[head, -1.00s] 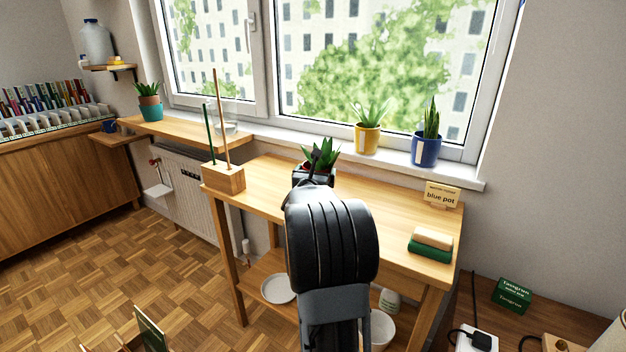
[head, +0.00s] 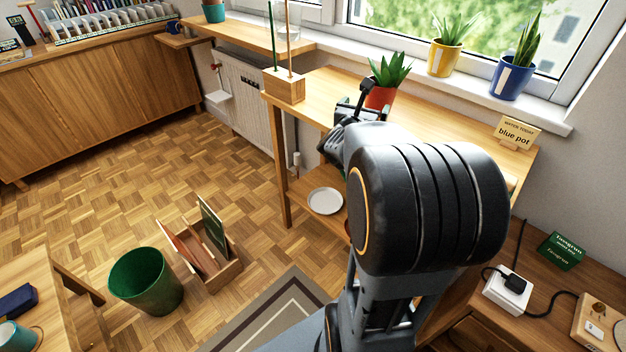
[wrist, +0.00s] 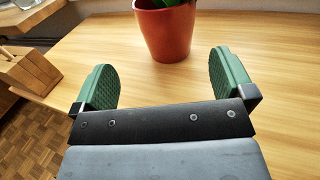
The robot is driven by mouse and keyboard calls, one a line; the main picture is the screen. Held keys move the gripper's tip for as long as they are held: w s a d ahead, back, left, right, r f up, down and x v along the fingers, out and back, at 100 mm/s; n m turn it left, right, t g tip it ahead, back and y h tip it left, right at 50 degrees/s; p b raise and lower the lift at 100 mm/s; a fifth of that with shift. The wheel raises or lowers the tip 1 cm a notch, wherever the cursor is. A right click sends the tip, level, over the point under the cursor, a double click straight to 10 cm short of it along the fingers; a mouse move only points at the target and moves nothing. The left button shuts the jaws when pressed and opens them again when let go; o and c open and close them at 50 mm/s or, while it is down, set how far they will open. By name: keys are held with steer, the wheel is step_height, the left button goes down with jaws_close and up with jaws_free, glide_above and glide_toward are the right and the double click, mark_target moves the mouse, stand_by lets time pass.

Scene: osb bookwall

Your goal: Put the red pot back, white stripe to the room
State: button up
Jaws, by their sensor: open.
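The red pot (head: 379,97) with a spiky green plant (head: 390,69) stands upright on the wooden bench (head: 445,120) below the window. In the wrist view the red pot (wrist: 167,35) is just beyond the fingertips, roughly centred between them. No white stripe shows on its visible side. My gripper (head: 352,112) is in front of the pot, partly overlapping it in the head view. In the wrist view my gripper (wrist: 163,80) has its green pads wide apart, with only bare bench top between them.
A yellow pot (head: 445,60) and a blue pot (head: 510,80), both with white stripes facing the room, stand on the windowsill (head: 400,42). A wooden block with sticks (head: 285,88) is left of the pot. A "blue pot" sign (head: 518,132) stands at right.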

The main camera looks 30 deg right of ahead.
steer(key=w+a+f+n+t+y, duration=0.1)
steer(key=a+f+n+y, duration=0.2)
steer(key=a+n+y, duration=0.55)
steer(key=w+a+f+n+t+y, duration=0.1)
steer(key=w+a+f+n+y, duration=0.2)
steer(key=a+n, duration=1)
steer(key=s+a+f+n+g+y, duration=0.1)
steer(key=s+a+f+n+g, duration=0.1)
steer(key=s+n, duration=0.3)
steer(key=s+a+f+n+g+y, duration=0.1)
steer(key=s+n+g, duration=0.3)
steer(key=n, duration=0.8)
steer(key=s+a+f+n+g+y, duration=0.1)
steer(key=s+a+f+n, duration=0.3)
steer(key=s+n, duration=0.4)
steer(key=shift+n+g, duration=0.35)
steer(key=shift+g, duration=0.55)
steer(key=shift+y, duration=0.25)
